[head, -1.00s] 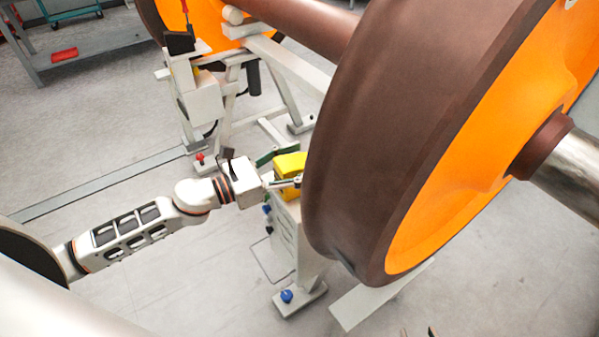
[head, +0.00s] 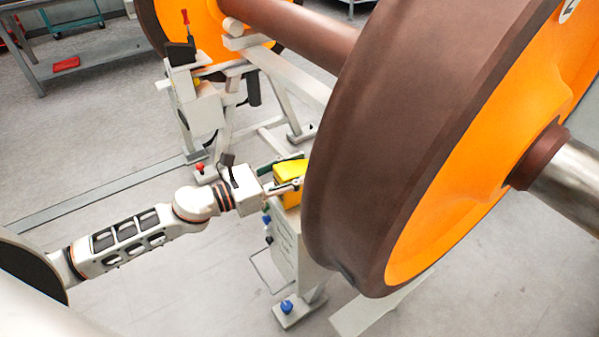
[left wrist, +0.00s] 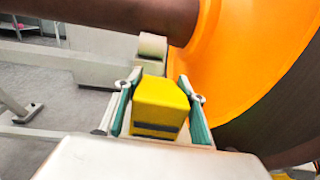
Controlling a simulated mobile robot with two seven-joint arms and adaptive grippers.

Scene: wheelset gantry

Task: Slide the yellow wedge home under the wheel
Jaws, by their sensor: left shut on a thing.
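The yellow wedge (head: 289,170) is beside the lower left of the brown-rimmed wheel (head: 400,140), over the light gantry stand. In the head view its right end meets the wheel's outline; I cannot tell whether they touch. My left gripper (head: 283,176) is shut on the wedge. In the left wrist view the wedge (left wrist: 158,107) sits between the two green-padded fingers of the gripper (left wrist: 160,108), and the wheel's orange face (left wrist: 237,60) is just beyond to the right. The wedge's far end is partly hidden. My right gripper is not in view.
The gantry's stand (head: 290,245) with blue knobs is below the wedge. The brown axle (head: 295,30) runs across the top to another orange wheel. Open floor lies left.

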